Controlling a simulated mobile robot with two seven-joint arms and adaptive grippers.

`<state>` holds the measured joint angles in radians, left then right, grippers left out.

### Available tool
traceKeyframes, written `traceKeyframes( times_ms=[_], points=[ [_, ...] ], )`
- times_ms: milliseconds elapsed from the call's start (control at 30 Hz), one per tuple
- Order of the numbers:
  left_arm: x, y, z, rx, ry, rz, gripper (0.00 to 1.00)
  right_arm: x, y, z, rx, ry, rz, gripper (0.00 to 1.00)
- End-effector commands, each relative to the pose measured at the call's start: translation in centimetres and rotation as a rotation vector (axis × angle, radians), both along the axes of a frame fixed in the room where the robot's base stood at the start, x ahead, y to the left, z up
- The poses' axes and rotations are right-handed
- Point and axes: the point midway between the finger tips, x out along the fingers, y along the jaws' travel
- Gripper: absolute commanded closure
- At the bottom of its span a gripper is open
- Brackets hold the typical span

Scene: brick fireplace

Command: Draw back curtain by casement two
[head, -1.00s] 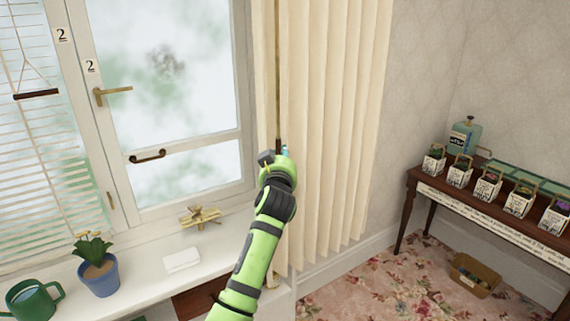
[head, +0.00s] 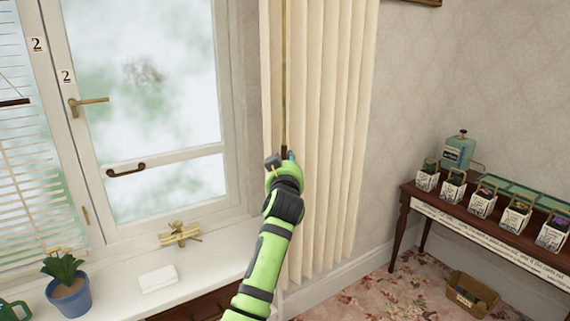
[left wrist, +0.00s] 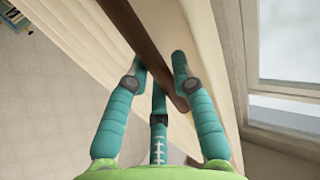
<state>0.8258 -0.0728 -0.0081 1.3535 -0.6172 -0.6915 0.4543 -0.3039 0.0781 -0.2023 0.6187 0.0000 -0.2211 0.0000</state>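The cream pleated curtain (head: 335,130) hangs bunched just right of the casement marked 2 (head: 150,75), leaving its glass uncovered. A thin brown draw rod (head: 284,80) hangs along the curtain's left part. My left gripper (head: 284,155) is at the rod's lower part, in front of the curtain; its fingers are mostly hidden by my wrist in the head view. In the left wrist view, the teal fingers of my left gripper (left wrist: 160,68) close around the brown rod (left wrist: 138,35), with the curtain (left wrist: 75,30) behind it. My right gripper is not in view.
A sill (head: 215,255) below the window bears a potted plant (head: 68,285), a white folded cloth (head: 158,279) and a brass piece (head: 180,234). A dark side table (head: 480,225) with several small boxes stands at the right, a basket (head: 472,292) on the floor beneath.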

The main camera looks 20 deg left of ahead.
Motion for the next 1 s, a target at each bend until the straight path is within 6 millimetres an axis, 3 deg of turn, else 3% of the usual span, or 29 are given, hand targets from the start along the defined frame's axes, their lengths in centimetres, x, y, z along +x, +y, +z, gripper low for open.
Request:
traceKeyframes(
  times_ms=[533, 1000],
  points=[
    [-0.9, -0.5, 0.0, 0.001, -0.003, -0.002, 0.53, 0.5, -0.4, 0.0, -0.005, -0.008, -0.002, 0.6],
    [-8.5, -3.0, 0.1, -0.001, -0.003, -0.003, 0.53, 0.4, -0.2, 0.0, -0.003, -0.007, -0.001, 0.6]
  ],
)
